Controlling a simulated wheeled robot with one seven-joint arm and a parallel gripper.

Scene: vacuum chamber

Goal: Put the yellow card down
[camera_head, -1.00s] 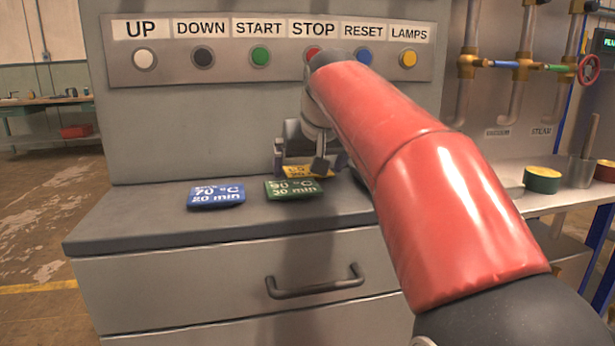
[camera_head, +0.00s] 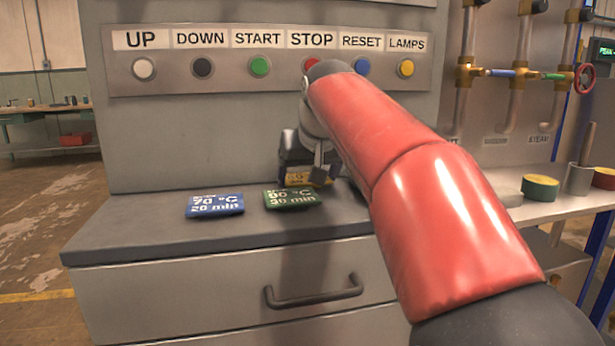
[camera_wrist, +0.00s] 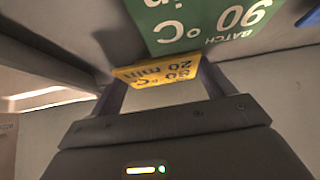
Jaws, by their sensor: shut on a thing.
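The yellow card (camera_wrist: 160,72) is between the two fingers of my gripper (camera_wrist: 160,88) in the wrist view, its print upside down there. In the head view the yellow card (camera_head: 300,179) shows just behind the green card, partly hidden by my gripper (camera_head: 308,178). My gripper is shut on it, low over the grey counter top (camera_head: 150,225). I cannot tell whether the card touches the counter. The green card (camera_head: 292,197), marked 90 °C, lies in front of it and also shows in the wrist view (camera_wrist: 205,22).
A blue card (camera_head: 215,205) lies left of the green one. A button panel (camera_head: 270,55) is on the wall above. A drawer handle (camera_head: 315,298) is below the counter. The counter's left part is clear. A side shelf (camera_head: 530,207) with a green-and-yellow roll (camera_head: 540,187) is at right.

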